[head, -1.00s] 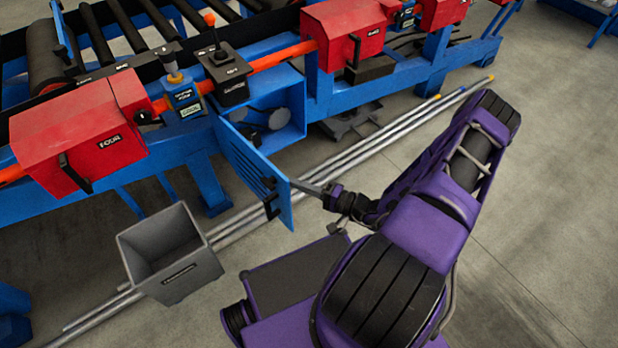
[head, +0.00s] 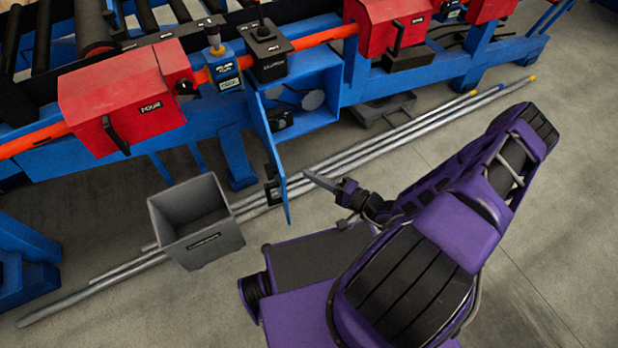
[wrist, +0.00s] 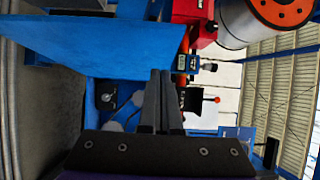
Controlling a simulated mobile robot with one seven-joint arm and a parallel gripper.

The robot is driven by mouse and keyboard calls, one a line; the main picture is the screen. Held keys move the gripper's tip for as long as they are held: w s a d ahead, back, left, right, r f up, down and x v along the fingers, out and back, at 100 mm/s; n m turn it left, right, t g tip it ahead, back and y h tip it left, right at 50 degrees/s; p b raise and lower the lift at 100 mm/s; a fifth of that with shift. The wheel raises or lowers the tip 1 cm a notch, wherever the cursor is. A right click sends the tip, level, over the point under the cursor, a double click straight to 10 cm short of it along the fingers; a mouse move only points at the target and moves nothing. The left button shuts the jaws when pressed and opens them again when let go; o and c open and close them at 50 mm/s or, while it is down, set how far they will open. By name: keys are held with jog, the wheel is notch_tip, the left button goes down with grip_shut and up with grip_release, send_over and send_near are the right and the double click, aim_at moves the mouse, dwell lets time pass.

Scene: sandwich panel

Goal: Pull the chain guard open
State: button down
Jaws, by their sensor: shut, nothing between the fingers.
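The chain guard (head: 268,150) is a blue hinged panel on the front of the blue frame, in the head view. It stands swung out from its box (head: 318,105), and the inside with round grey parts shows. It also shows as a large blue panel (wrist: 85,50) in the wrist view. A dark handle (head: 272,180) sits on its outer face. My gripper (head: 308,175) is shut and empty, just right of the guard's free edge on the inner side. In the wrist view the gripper fingers (wrist: 160,85) are together. I cannot tell whether they touch the panel.
A grey bin (head: 205,245) stands on the floor left of the guard. Long metal pipes (head: 400,132) lie on the floor below the frame. Red housings (head: 120,100), a blue switch box (head: 222,72) and a black lever box (head: 264,52) sit above.

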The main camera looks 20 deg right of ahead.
jog(key=s+a+v, duration=0.1)
jog(key=a+v, duration=0.1)
jog(key=v, duration=0.8)
jog(key=shift+s+d, duration=0.25)
jog(key=shift+s, duration=0.35)
jog(key=shift+s, duration=0.1)
